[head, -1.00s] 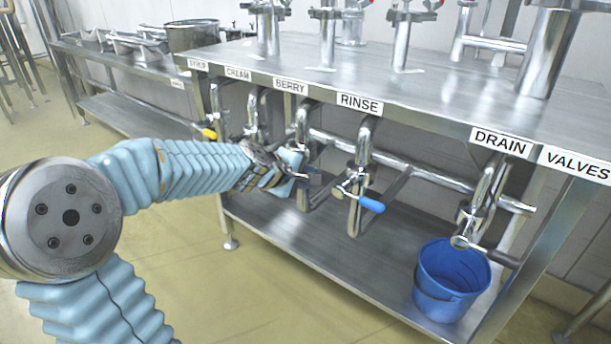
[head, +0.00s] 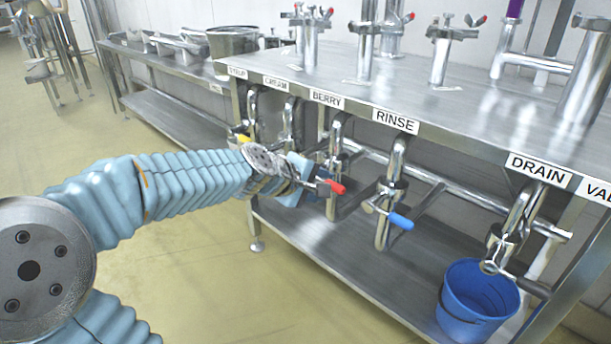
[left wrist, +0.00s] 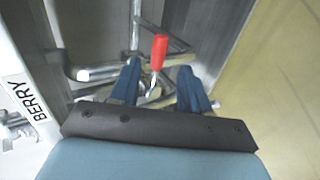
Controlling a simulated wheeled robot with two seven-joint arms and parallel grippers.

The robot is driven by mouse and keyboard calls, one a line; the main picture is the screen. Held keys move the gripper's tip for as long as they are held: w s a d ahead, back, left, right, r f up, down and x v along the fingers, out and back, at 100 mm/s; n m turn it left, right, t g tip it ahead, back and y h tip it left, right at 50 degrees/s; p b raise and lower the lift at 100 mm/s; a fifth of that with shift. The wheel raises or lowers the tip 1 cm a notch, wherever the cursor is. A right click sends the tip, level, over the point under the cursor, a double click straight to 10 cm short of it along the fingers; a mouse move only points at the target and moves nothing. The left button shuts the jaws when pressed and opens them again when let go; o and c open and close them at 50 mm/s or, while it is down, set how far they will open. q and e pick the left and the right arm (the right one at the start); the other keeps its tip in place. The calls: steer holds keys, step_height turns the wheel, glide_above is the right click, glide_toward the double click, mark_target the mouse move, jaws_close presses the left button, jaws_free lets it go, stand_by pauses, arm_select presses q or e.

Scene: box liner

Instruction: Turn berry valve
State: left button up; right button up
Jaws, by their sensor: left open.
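The berry valve (head: 337,150) is the pipe under the BERRY label (head: 327,98) on the steel bench front. Its red handle (head: 331,187) points right, just past my left gripper's fingers in the head view. My left gripper (head: 312,182) is open beside this valve. In the left wrist view its two blue fingers (left wrist: 159,68) stand on either side of the red handle (left wrist: 158,52), with gaps on both sides. The fingers hide part of the valve in the head view. My right gripper is in neither view.
The rinse valve with a blue handle (head: 400,221) is close on the right. A yellow handle (head: 243,139) is on the left. A blue bucket (head: 478,300) stands below the drain valve (head: 512,232). The floor in front of the bench is clear.

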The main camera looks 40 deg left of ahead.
arm_select(q)
steer(key=v, duration=0.5)
steer(key=shift+s+r+p, duration=0.15)
steer(key=shift+s+p, duration=0.15)
steer(key=w+d+f+m+g, duration=0.15)
steer(key=d+f, duration=0.25)
steer(key=f, duration=0.5)
steer(key=w+d+f+m+g+h+p, duration=0.1)
steer(key=d+f+m+g, duration=0.15)
steer(key=f, duration=0.65)
steer(key=w+d+f+m+g, duration=0.2)
steer(key=d+f+m, duration=0.15)
steer(key=f, duration=0.55)
steer(key=s+d+f+m+g+h+p, duration=0.1)
steer(key=s+d+f+m+g, duration=0.3)
steer(key=s+d+f, duration=1)
step_height(320, 180, down, 4)
steer(key=d+m+h, duration=0.1)
steer(key=m, duration=0.2)
steer(key=shift+s+d+m, duration=0.2)
steer(key=shift+d+m, duration=0.05)
steer(key=shift+m, duration=0.1)
